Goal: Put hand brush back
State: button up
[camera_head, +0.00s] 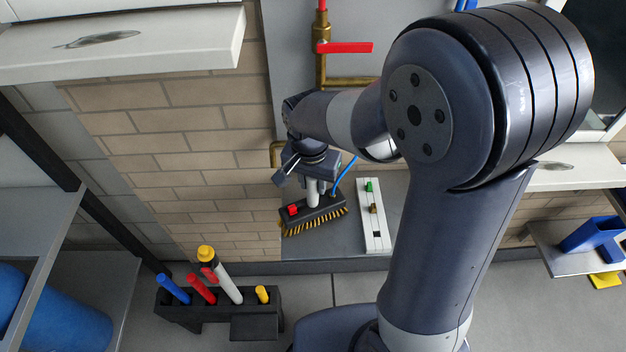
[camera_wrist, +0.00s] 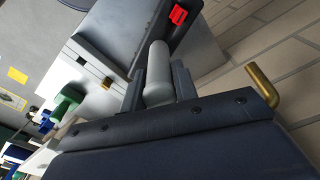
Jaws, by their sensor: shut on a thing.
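The hand brush (camera_head: 313,212) has a dark block, tan bristles, a red knob on top and a light grey handle. My gripper (camera_head: 312,178) is shut on its handle and holds it bristles down, in front of the brick wall. In the wrist view the grey handle (camera_wrist: 158,75) sits between the two fingers of my gripper (camera_wrist: 158,92). The dark block with the red knob (camera_wrist: 178,14) shows beyond it. The bristles are hidden in the wrist view. I cannot tell whether the brush touches the grey surface below it.
A black rack (camera_head: 208,310) with blue, red, white and yellow handles stands at the lower left. A white strip (camera_head: 374,226) with small green and brass parts lies right of the brush. A brass pipe with a red lever (camera_head: 343,47) is behind. A brass hook (camera_wrist: 262,88) is near the gripper.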

jog(key=shift+f, duration=0.1)
jog(key=o, duration=1)
jog(key=shift+o, duration=0.2)
jog(key=r, duration=0.8)
jog(key=s+r, duration=0.1)
jog(key=r, duration=0.3)
jog(key=shift+a+r, duration=0.1)
jog(key=shift+a, duration=0.2)
